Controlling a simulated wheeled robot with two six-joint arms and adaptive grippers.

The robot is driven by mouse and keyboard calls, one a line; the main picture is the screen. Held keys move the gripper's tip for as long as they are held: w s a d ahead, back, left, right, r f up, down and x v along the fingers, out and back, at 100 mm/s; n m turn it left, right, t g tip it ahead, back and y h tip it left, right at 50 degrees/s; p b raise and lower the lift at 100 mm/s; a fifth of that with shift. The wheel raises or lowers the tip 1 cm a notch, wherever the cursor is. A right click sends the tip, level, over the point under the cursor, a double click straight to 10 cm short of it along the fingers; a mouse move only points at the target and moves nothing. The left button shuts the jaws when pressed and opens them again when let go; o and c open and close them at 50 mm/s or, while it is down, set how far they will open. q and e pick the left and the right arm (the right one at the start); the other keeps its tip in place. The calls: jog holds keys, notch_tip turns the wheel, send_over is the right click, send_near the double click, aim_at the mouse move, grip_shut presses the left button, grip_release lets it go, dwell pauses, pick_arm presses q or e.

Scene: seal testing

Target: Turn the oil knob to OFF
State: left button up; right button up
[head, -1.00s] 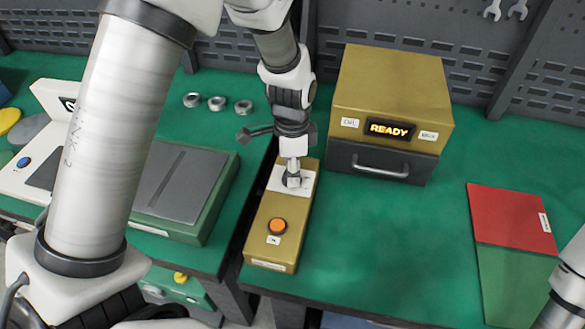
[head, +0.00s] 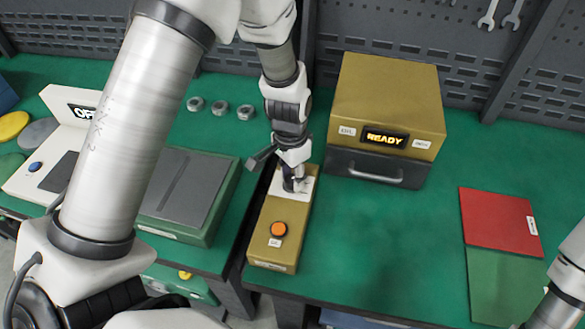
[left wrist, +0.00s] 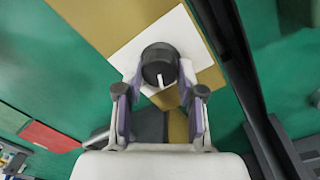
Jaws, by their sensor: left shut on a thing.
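The oil knob (left wrist: 158,60) is a round dark knob with a white pointer mark, on a white plate (left wrist: 194,40) of the gold control box (head: 264,241). In the left wrist view the pointer points down toward my gripper; no OFF label is readable near it. My left gripper (left wrist: 160,84) is shut on the knob, one finger on each side. In the head view my left gripper (head: 294,184) is at the white plate at the box's far end and mostly hides the knob. My right gripper is out of view.
An orange button (head: 278,229) is at the box's near end. A gold machine (head: 390,90) with a lit READY display (head: 385,138) stands behind to the right. A green-and-grey device (head: 190,190) is left. Red (head: 495,222) and green (head: 505,285) panels lie right. Green bench between is clear.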

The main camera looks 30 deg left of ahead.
pick_arm(q)
jog(key=n+p, duration=0.2)
jog(key=n, duration=0.1)
jog(key=shift+s, duration=0.15)
jog(key=shift+f+n+p, duration=0.1)
jog(key=shift+n+p, duration=0.4)
jog(key=shift+n, duration=0.6)
jog(key=o, duration=1.1)
jog(key=shift+o, duration=0.2)
